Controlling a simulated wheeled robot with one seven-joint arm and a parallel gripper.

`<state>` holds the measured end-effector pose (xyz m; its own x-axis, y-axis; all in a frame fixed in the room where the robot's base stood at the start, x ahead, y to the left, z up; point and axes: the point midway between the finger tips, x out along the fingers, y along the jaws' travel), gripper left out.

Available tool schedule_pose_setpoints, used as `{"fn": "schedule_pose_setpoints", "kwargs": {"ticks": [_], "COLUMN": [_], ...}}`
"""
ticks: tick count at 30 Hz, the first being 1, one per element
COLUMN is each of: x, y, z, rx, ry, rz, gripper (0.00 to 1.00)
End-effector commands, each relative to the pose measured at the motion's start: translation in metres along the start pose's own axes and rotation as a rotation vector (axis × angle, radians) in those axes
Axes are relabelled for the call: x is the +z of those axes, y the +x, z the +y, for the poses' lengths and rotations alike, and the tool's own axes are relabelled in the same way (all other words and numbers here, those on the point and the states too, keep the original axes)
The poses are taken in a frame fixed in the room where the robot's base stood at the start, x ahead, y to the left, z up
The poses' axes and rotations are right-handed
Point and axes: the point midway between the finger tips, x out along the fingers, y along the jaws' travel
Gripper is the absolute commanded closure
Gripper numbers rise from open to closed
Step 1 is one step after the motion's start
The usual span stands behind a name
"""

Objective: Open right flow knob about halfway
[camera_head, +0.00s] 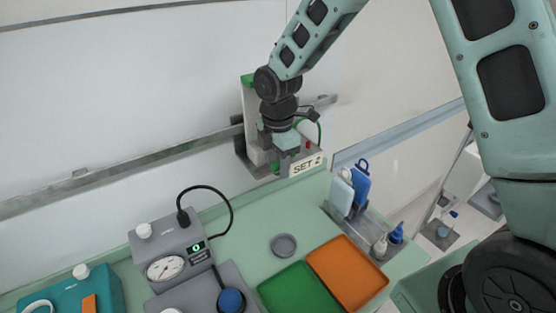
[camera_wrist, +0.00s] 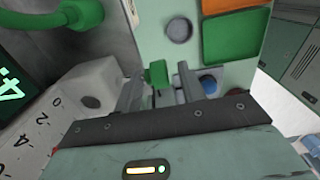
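In the wrist view a green knob (camera_wrist: 157,73) sits between the two fingers of my gripper (camera_wrist: 158,92). A gap shows on its right side, so the fingers look open around it rather than pressed on it. A grey block (camera_wrist: 88,88) and a white scale with numbers (camera_wrist: 38,130) are at the left. In the head view my gripper (camera_head: 286,165) is at the wall unit (camera_head: 250,105), beside a sign (camera_head: 307,164) reading SET with an unclear digit. A bit of green (camera_head: 276,168) shows beside my gripper. Most of the unit's front is hidden by my arm.
A wall rail (camera_head: 120,165) runs behind the green counter (camera_head: 255,225). On it are a gauge box (camera_head: 165,245), a round grey dish (camera_head: 284,246), a green tray (camera_head: 295,290), an orange tray (camera_head: 345,272) and blue-and-white items (camera_head: 360,185). A green hose (camera_wrist: 80,14) passes near my gripper.

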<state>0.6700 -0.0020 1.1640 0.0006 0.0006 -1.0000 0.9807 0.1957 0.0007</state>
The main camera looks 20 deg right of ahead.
Motion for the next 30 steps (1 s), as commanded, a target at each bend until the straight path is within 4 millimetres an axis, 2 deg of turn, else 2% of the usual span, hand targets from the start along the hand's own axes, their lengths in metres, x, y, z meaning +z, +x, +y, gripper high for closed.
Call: {"fn": "schedule_pose_setpoints", "kwargs": {"ticks": [5,6,10,20,30], "x": [0.0000,0.0000,0.0000,-0.0010,-0.0063], "y": [0.0004,0.0003,0.0003,0.0017,0.0052], "z": [-0.0001,-0.0001,-0.0004,-0.0022,-0.0026], "rx": [0.000,0.000,-0.001,-0.007,-0.008], "ry": [0.000,0.000,0.000,-0.002,-0.007], "rz": [0.000,0.000,0.000,-0.023,-0.216], "gripper": [0.60,0.63,0.99,0.99,0.99]}}
